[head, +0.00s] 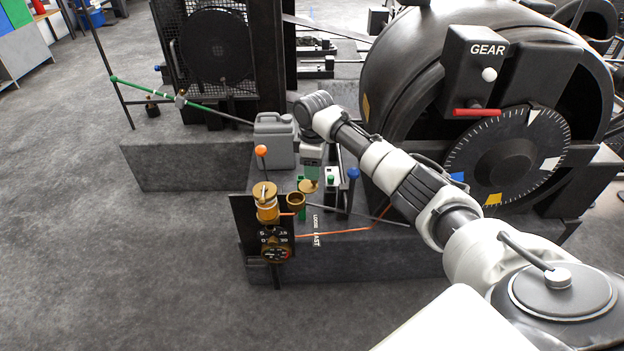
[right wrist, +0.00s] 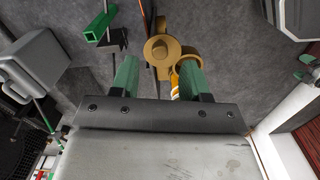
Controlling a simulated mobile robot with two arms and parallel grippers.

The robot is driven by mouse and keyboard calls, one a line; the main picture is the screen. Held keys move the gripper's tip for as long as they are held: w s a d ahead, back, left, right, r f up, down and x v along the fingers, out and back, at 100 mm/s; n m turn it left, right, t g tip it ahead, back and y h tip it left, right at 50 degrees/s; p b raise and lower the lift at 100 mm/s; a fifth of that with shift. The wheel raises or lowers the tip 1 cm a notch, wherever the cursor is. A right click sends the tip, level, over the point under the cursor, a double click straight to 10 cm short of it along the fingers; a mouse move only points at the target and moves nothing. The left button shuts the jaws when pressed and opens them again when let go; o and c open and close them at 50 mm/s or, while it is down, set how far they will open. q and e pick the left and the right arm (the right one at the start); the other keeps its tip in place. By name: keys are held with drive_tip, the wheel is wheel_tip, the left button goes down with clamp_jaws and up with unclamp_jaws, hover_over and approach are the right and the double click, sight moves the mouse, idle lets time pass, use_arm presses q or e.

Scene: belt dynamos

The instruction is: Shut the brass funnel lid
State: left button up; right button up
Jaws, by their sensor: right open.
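The brass funnel (head: 296,200) is a small cup with its mouth uncovered, beside the orange-and-brass oiler (head: 267,207). Its brass lid (head: 309,186) is a round disc standing off the cup's right side, so it is open. In the right wrist view the lid (right wrist: 160,48) shows a raised knob, and the funnel rim (right wrist: 188,58) is partly hidden behind one finger. My right gripper (head: 311,178) points down over the lid. Its green fingers (right wrist: 158,72) are apart with nothing between them; I cannot tell whether they touch the lid. My left gripper is not in view.
A grey canister (head: 273,140) stands behind the funnel. An orange-knobbed lever (head: 261,151) and a blue-knobbed lever (head: 353,173) rise on either side. The large dynamo (head: 430,80) fills the right. Floor at the front left is clear.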

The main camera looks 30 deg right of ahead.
sight(308, 183)
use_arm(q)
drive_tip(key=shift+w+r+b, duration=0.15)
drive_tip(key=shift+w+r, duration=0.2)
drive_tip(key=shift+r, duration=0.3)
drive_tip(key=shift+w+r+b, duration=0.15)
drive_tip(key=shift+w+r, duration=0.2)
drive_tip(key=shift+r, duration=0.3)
use_arm(e)
drive_tip(key=shift+f, duration=2.05)
clamp_jaws()
